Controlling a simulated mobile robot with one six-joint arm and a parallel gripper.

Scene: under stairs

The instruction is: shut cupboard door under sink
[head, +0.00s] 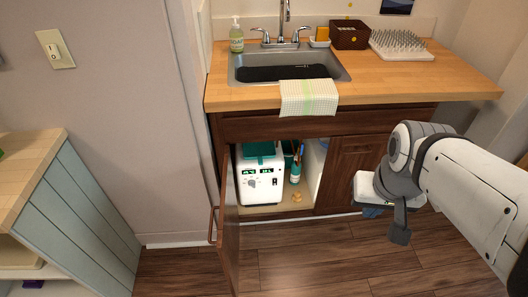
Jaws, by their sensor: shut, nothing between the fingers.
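The cupboard under the sink has its left door (230,225) swung wide open. The door is hinged on the left and sticks out toward me, seen nearly edge-on, with a bar handle (213,226) on its left-facing side. The cupboard opening (312,208) shows a white machine with a green display (262,184) and bottles (296,172) inside. My gripper (386,222) is at the right, in front of the shut right door (348,165), well apart from the open door. It is shut and empty; its fingers are partly hidden by my wrist.
The wooden counter (400,75) holds a sink (340,68), a soap bottle (237,38), a dark box (349,34) and a spiked rack (400,45). A checked towel (309,97) hangs over its edge. A pale blue cabinet (80,215) stands left. Floor (310,268) right of the open door is clear.

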